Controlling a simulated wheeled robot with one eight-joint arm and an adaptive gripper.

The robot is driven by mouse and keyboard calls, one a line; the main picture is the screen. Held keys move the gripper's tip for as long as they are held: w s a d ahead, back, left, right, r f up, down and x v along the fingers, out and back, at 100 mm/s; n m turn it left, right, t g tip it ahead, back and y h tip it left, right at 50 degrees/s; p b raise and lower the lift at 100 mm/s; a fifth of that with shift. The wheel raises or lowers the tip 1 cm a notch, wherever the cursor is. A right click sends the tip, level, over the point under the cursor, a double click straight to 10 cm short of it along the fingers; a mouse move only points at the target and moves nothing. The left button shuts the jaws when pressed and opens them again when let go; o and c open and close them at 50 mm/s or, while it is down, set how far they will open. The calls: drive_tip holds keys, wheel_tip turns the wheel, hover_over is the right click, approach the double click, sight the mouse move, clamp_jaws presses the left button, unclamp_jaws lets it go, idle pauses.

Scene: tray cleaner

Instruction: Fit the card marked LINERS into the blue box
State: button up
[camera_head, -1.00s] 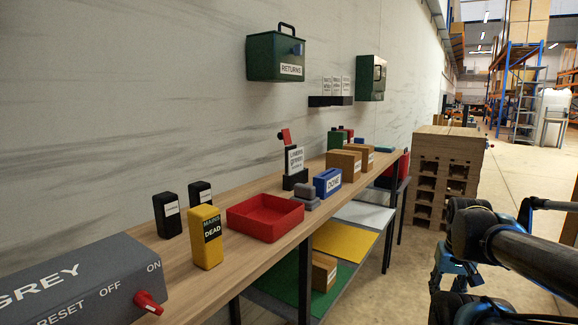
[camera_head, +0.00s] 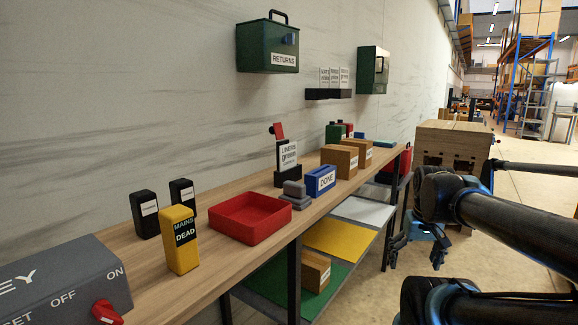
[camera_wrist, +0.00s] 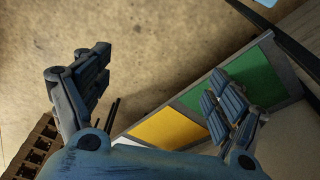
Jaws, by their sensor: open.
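A white card headed LINERS (camera_head: 287,154), with "green" below it, stands upright in a black holder (camera_head: 287,176) on the wooden bench. Its smaller print is unreadable. The blue box marked DONE (camera_head: 321,181) stands on the bench just right of the holder; its inside is hidden. Several small white cards (camera_head: 333,76) sit in a black wall rack (camera_head: 329,94), their print too small to read. My gripper (camera_head: 418,256) hangs off the bench's right side, apart from card and box. In the wrist view my gripper (camera_wrist: 155,95) has its fingers wide apart with nothing between them.
A red tray (camera_head: 250,218), a grey stepped block (camera_head: 294,196), a yellow MAINS DEAD block (camera_head: 180,240) and cardboard boxes (camera_head: 339,161) crowd the bench (camera_head: 225,190). A green RETURNS box (camera_head: 267,48) hangs on the wall. A lower shelf (camera_head: 330,237) runs beneath.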

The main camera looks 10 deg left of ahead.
drive_tip(key=w+a+r+n, duration=0.2)
drive_tip(key=w+a+r, duration=0.1)
drive_tip(key=w+r, duration=0.3)
drive_tip(key=w+a+r+n, duration=0.2)
drive_tip(key=w+a+r, duration=0.15)
drive_tip(key=r, duration=0.45)
wheel_tip(320, 180, up, 25)
drive_tip(key=n+g+y, duration=0.1)
drive_tip(key=n+g, duration=0.1)
drive_tip(key=n, duration=0.6)
hover_over(289, 149)
drive_tip(key=d, duration=0.1)
drive_tip(key=f, duration=0.7)
drive_tip(key=a+f, duration=0.1)
drive_tip(key=f, duration=0.3)
drive_tip(key=shift+a+f, duration=0.1)
drive_tip(key=shift+f, duration=2.7)
drive_tip(key=c, duration=0.8)
